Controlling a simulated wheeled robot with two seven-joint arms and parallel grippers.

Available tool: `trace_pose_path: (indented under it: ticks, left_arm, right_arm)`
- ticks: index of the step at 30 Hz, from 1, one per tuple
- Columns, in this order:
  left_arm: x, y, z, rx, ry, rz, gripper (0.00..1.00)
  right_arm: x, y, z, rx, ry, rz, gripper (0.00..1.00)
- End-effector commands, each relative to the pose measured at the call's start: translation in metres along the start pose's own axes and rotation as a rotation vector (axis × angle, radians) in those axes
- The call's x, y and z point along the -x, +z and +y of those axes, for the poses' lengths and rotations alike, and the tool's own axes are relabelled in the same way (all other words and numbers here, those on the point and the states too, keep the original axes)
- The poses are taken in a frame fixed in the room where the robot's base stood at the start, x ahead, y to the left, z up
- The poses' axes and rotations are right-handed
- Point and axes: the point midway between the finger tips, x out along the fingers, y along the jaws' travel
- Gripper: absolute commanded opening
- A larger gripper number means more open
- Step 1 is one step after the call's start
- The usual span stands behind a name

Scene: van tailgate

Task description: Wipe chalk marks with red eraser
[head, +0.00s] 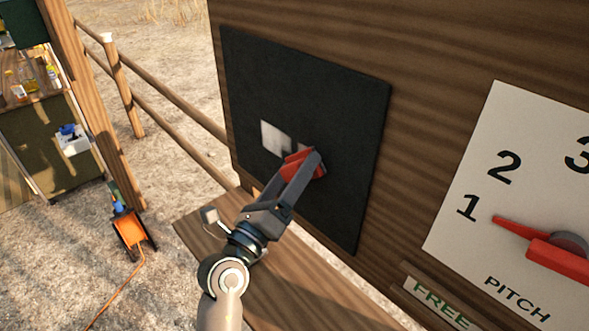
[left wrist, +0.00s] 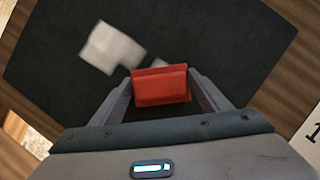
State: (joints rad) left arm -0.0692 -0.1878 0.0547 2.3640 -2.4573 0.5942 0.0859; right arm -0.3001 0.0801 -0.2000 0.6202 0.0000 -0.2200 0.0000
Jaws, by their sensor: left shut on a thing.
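The black chalkboard panel (head: 335,95) is fixed on a wooden plank wall. A whitish chalk patch (head: 275,139) lies on its lower left part; it also shows in the left wrist view (left wrist: 112,47). A smaller pale mark (head: 304,149) shows just above the eraser, partly hidden by it. My left gripper (head: 304,165) is shut on the red eraser (head: 292,168) and holds it at the board's lower middle. In the left wrist view the eraser (left wrist: 160,86) sits between both fingers. Whether it touches the board I cannot tell. My right gripper is not in view.
A wooden ledge (head: 290,290) runs below the board, with a small pale block (head: 210,215) on it. A white pitch dial (head: 500,200) with a red pointer (head: 540,245) is at right, above a FREE sign (head: 440,302). A rail fence (head: 165,97) stands at left.

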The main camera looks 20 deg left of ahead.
Motion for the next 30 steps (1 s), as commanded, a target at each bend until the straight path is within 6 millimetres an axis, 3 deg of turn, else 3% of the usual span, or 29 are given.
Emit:
trace_pose_path:
  ticks: [1, 16, 30]
  left_arm:
    - [0.002, -0.012, -0.005, 0.055, 0.011, -0.001, 0.52]
    - [-0.01, 0.01, 0.016, 0.052, 0.009, -0.007, 0.52]
    - [-0.011, 0.013, 0.02, 0.05, 0.009, -0.009, 0.52]
  right_arm:
    - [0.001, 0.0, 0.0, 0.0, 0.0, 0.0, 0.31]
    - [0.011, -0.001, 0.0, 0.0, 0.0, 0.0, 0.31]
    - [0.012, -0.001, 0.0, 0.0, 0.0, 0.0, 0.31]
